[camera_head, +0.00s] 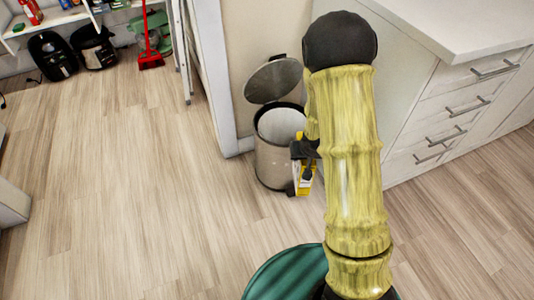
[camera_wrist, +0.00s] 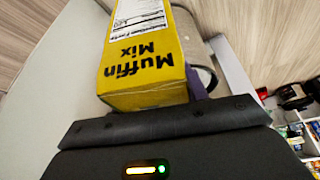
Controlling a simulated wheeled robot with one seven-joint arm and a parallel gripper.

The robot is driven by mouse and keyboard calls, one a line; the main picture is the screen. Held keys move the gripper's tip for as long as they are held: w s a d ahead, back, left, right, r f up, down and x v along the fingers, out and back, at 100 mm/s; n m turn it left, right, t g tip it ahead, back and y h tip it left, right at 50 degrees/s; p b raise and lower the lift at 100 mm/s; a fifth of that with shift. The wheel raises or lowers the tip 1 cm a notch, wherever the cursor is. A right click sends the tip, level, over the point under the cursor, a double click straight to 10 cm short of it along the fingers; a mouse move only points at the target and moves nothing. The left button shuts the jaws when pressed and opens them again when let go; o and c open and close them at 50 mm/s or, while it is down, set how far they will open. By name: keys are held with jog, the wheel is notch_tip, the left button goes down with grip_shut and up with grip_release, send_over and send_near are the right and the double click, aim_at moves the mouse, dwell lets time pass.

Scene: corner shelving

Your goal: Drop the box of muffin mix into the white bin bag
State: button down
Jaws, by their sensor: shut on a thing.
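The yellow box of muffin mix (camera_head: 301,187) is held by my gripper (camera_head: 304,165), which is shut on it. In the head view the box overlaps the right front side of a metal pedal bin, below the rim line. In the wrist view the box (camera_wrist: 143,72) fills the upper middle, with "Muffin Mix" readable and a white label panel. The white bin bag (camera_head: 279,122) lines the open bin. Its depth is hidden. The exact gap between box and bin cannot be told.
The metal bin (camera_head: 271,162) stands by a wall end, its round lid (camera_head: 273,80) raised. White drawers (camera_head: 440,125) with a countertop (camera_head: 460,25) stand at right. Shelving, black appliances and a red broom (camera_head: 150,55) are far left. The wooden floor (camera_head: 110,180) at left is clear.

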jog(key=shift+w+a, duration=0.45)
jog(key=shift+w, duration=0.05)
